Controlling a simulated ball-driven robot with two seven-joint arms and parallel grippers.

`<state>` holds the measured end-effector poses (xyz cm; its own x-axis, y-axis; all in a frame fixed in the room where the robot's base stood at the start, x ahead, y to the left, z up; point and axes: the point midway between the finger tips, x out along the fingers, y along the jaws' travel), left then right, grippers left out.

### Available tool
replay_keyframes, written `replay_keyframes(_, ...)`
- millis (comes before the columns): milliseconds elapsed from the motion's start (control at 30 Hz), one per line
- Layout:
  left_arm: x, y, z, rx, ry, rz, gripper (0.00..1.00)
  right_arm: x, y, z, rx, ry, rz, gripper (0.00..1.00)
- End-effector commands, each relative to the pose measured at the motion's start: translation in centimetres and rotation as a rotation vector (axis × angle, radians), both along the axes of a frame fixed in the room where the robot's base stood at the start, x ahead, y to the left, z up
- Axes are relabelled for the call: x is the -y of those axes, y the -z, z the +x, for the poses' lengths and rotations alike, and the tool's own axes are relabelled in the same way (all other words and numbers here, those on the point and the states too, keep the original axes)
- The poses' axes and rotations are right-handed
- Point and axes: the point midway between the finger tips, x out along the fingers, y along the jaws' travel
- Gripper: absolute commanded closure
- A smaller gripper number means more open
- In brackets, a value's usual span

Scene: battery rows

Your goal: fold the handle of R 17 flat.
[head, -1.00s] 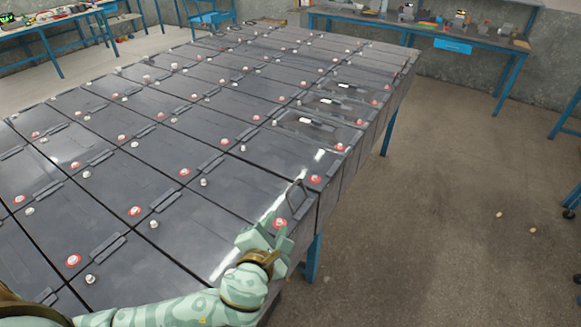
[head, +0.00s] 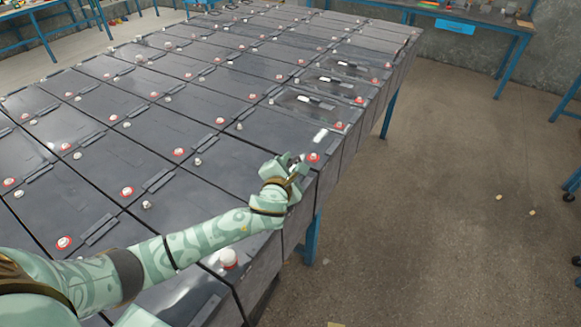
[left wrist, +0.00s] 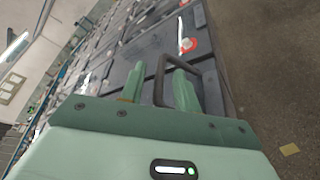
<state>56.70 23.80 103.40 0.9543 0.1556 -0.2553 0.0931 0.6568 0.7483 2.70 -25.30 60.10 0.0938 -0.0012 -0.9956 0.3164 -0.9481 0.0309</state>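A dark battery handle (left wrist: 161,78) stands raised as a loop in the left wrist view, at the right edge of the battery table. I cannot read a label that names it R 17. My left gripper (head: 292,162) is at this handle in the head view and largely hides it. In the left wrist view my left gripper (left wrist: 159,70) is open, its two green fingers apart. One leg of the handle shows between the fingers, and the loop's top reaches past the right finger. Whether a finger touches the handle I cannot tell. My right gripper is not in view.
Rows of dark batteries (head: 190,105) cover the table, most handles lying flat. A red-ringed terminal (head: 313,158) is close beside my left gripper and shows in the left wrist view (left wrist: 188,45). A white-capped terminal (head: 228,258) is near my forearm. Open floor (head: 440,230) lies right.

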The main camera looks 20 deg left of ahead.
Motion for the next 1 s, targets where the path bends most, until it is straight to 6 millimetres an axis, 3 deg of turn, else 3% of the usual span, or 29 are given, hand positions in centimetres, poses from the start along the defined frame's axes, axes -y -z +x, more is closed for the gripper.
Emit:
replay_keyframes(333,-0.1,0.1,0.6,0.001,0.001,0.0,0.68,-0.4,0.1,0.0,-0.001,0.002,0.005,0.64)
replay_keyframes(467,-0.1,0.1,0.5,0.0,0.0,0.0,1.0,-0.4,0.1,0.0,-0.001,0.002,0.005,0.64)
replay_keyframes(767,-0.1,0.1,0.5,-0.003,0.001,-0.011,1.0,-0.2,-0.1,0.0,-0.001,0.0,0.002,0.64)
replay_keyframes(1000,-0.7,0.1,0.5,-0.017,0.001,-0.104,1.0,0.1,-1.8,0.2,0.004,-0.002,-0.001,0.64)
